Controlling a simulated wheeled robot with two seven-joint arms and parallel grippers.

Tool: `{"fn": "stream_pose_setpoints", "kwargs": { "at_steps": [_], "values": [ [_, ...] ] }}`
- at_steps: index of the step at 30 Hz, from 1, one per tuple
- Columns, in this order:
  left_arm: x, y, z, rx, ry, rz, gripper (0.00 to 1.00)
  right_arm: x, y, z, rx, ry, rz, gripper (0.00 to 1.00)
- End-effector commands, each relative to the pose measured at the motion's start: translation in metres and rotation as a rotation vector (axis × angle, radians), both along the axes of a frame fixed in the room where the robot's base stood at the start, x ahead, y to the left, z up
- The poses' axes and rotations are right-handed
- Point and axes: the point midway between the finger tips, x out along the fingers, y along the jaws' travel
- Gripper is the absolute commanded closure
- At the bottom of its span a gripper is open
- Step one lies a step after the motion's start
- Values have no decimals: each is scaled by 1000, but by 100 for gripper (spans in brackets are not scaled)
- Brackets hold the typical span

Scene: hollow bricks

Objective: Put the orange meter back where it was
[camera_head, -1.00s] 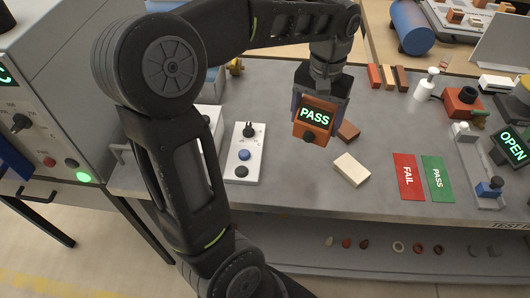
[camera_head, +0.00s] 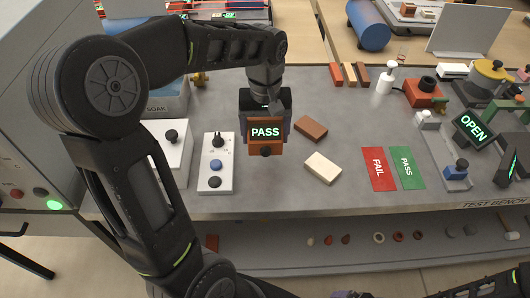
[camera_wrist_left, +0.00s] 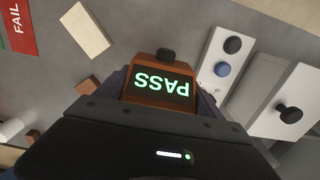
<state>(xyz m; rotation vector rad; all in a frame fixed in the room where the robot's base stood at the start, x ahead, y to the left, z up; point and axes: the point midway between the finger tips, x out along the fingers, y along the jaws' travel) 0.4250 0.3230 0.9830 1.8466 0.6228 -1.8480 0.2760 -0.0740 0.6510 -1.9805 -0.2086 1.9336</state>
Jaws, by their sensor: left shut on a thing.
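The orange meter (camera_head: 254,149) has a dark screen reading PASS in green and a black knob below it. My left gripper (camera_head: 265,125) is shut on it, with a finger at each side. In the head view it appears over the grey bench (camera_head: 275,195), between the white switch box (camera_head: 212,185) and the bricks; I cannot tell its exact height. The left wrist view also shows the meter (camera_wrist_left: 167,66) between the fingers, its PASS text upside down. Only dark arm parts of mine and a small purplish piece show at the bottom edge; my right gripper's jaws are not distinguishable.
A red-brown brick (camera_head: 311,128) and a cream brick (camera_head: 322,168) lie right of the meter. Beyond are the red FAIL card (camera_head: 378,169), green PASS card (camera_head: 407,168) and OPEN display (camera_head: 473,130). A white knob box (camera_head: 172,155) stands left. Bare bench lies in front.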

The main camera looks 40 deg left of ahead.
Motion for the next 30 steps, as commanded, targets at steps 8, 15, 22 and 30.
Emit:
{"fn": "stream_pose_setpoints", "kwargs": {
  "at_steps": [8, 15, 22, 30],
  "values": [
    [0, 0, -29, 1, -1, 0, 82, 0, 0, 3, -1, 1, -1, 0],
    [0, 0, -30, 1, -1, 0, 82, 0, 0, 3, -1, 1, -1, 0],
    [0, 0, -57, 0, 3, -1, 82, -1, 0, 6, -2, 3, 0, 0],
    [0, 0, -66, 0, -2, 0, 82, -1, 0, 6, -3, 3, -1, 0]
  ]
}}
